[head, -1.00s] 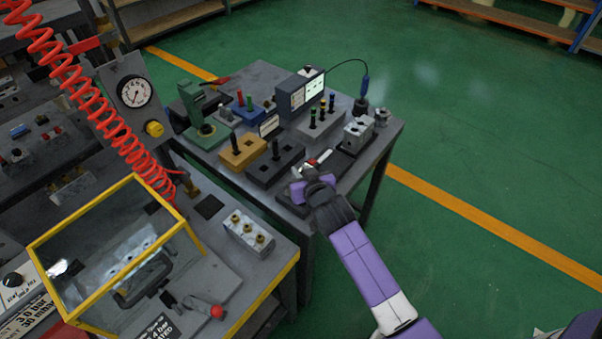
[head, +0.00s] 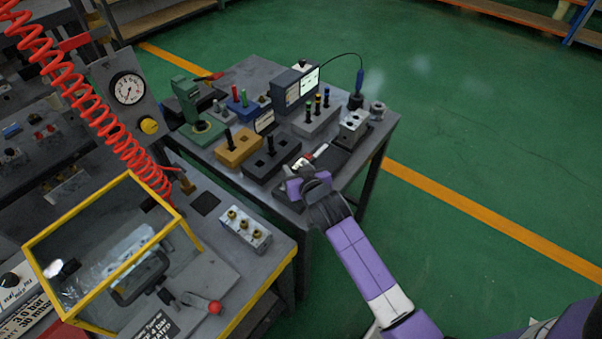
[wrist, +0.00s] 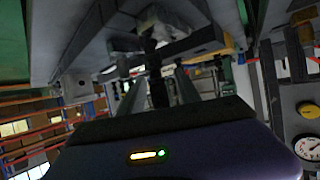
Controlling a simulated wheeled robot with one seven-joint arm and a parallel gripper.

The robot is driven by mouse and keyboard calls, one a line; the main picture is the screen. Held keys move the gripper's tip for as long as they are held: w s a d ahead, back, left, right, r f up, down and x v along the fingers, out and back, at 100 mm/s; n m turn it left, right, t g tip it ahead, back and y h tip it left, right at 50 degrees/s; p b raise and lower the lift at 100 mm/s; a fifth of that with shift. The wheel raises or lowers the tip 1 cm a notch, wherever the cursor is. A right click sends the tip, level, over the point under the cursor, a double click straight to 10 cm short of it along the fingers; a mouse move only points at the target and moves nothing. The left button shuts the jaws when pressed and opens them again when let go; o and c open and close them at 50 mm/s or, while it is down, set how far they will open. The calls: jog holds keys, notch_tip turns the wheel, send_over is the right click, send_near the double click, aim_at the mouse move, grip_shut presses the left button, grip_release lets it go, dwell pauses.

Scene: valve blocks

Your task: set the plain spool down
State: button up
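My gripper (head: 297,187) is low over the front right edge of the far grey table, beside the black block (head: 263,168). In the wrist view its two fingers (wrist: 157,88) stand apart, with a dark upright rod (wrist: 158,94) between them. This may be the plain spool, but I cannot tell whether the fingers touch it. In the head view the fingertips and anything between them are too small to make out. A plain dark spool (head: 271,144) stands upright in the black block. Another dark spool (head: 228,134) stands in the ochre block (head: 239,152).
A grey block (head: 316,122) holds several colour-banded spools. Behind it is a meter box with a lit screen (head: 309,82). A metal valve block (head: 353,125) is at the right, a green press (head: 190,108) at the left. A yellow-framed guard (head: 176,212) is on the nearer bench.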

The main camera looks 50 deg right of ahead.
jog(key=s+a+r+n+t+y+b, duration=0.1)
jog(key=s+a+r+n+y, duration=0.1)
jog(key=s+a, duration=0.75)
jog(key=s+a+r+n+t+y+b, duration=0.1)
jog(key=s+a+r+n+y, duration=0.1)
jog(key=s+a, duration=0.75)
jog(key=s+a+r+n+t+y, duration=0.1)
jog(key=s+a+r, duration=0.1)
jog(key=s+r, duration=0.2)
jog(key=s+a+r+n+t+y, duration=0.1)
jog(key=s+a+r, duration=0.2)
jog(key=s, duration=0.7)
jog(key=shift+s+r+y, duration=0.2)
jog(key=shift+r+y, duration=0.2)
jog(key=shift+r, duration=0.4)
jog(key=shift+f, duration=0.1)
